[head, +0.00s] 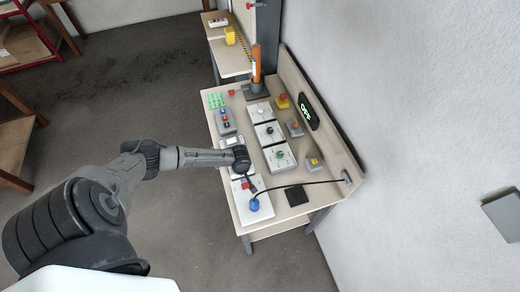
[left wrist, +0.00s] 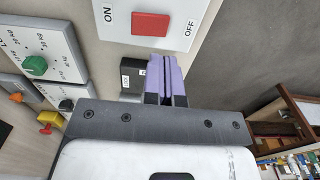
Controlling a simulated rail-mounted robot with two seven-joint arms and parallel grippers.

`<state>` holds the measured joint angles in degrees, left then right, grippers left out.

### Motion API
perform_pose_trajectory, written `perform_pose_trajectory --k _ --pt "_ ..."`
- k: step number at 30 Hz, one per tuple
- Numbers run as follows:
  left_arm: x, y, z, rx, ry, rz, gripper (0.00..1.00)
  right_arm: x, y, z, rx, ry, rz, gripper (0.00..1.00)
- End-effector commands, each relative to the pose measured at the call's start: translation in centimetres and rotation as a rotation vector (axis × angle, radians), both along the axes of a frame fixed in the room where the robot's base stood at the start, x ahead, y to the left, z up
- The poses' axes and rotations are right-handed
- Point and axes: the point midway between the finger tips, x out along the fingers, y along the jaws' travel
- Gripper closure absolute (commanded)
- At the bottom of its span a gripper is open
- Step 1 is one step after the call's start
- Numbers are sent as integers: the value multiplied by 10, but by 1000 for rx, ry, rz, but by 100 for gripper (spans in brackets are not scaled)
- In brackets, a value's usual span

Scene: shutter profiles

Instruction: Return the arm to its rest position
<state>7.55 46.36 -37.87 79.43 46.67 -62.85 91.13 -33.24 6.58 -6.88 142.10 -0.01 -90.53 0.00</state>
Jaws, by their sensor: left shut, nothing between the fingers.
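My left arm comes in from the left in the head view and reaches over the near end of the control table (head: 262,233). Its gripper (head: 252,187) is above the white panels there. In the left wrist view the purple-padded fingers (left wrist: 166,80) are pressed together with nothing between them. Ahead of them is a red rocker switch (left wrist: 150,24) on a white plate marked ON and OFF. The fingertips appear apart from the switch. The red switch also shows beside the gripper in the head view (head: 245,185). My right gripper is in neither view.
Several white knob panels (head: 280,157) and a lit green display (head: 307,113) are farther right. A wall borders the right; open floor lies left.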

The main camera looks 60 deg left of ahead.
Motion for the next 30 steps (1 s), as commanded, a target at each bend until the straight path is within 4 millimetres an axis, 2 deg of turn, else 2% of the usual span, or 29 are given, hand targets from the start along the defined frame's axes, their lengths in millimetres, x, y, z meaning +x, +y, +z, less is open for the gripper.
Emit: perform_pose_trajectory --k 12,17,20,23,26,27,30 --pt "0 0 0 0 0 -46 100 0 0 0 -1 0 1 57" --pt "-5 2 0 8 30 -289 100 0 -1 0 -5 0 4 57" --pt "-10 11 2 52 83 -556 100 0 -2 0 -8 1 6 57" --pt "-5 4 17 110 116 -896 100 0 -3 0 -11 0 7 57" --pt "15 -10 52 206 112 -1241 100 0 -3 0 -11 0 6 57" --pt "28 -25 72 255 88 -1378 100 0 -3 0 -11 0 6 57" --pt "52 -71 125 388 7 -1643 100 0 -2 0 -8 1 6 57"
